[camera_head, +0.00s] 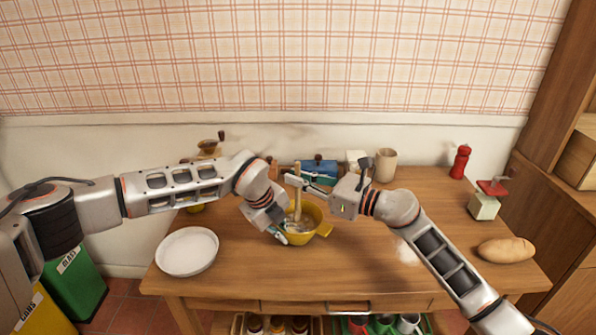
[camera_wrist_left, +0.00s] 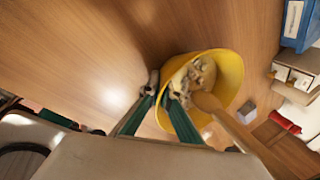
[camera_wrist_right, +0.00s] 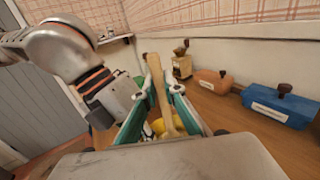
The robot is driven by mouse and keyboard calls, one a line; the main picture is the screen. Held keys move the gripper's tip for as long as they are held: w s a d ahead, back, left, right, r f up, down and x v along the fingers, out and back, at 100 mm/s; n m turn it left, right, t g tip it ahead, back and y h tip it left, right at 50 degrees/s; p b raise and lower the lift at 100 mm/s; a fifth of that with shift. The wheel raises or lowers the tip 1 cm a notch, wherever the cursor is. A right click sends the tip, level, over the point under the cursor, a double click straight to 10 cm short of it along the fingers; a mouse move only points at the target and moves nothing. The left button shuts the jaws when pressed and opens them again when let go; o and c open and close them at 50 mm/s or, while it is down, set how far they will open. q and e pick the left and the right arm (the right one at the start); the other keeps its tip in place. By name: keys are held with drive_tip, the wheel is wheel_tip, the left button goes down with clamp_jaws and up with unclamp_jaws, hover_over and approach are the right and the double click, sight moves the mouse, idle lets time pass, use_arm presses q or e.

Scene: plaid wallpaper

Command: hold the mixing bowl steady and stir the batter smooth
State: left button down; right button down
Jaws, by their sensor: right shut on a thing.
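The yellow mixing bowl (camera_head: 318,218) stands on the table; the left wrist view shows lumpy pale batter (camera_wrist_left: 190,78) inside it. My left gripper (camera_head: 281,237) is at the bowl's near left rim. In the left wrist view its fingertips (camera_wrist_left: 162,88) stand apart, astride the bowl wall. My right gripper (camera_head: 304,183) is shut on the wooden spoon (camera_head: 297,201) above the bowl. The spoon stands nearly upright with its lower end in the batter. In the right wrist view the spoon handle (camera_wrist_right: 156,85) lies between the fingers, and the gripper hides much of the bowl.
A white plate (camera_head: 187,251) lies to the left. Behind the bowl are a blue box (camera_head: 320,168) and a beige cup (camera_head: 385,165). A red pepper mill (camera_head: 460,161), a grinder (camera_head: 485,204) and a brown loaf-like item (camera_head: 505,249) stand right. The table front is mostly clear.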

sight(299, 191)
drive_tip(key=shift+f, duration=1.85)
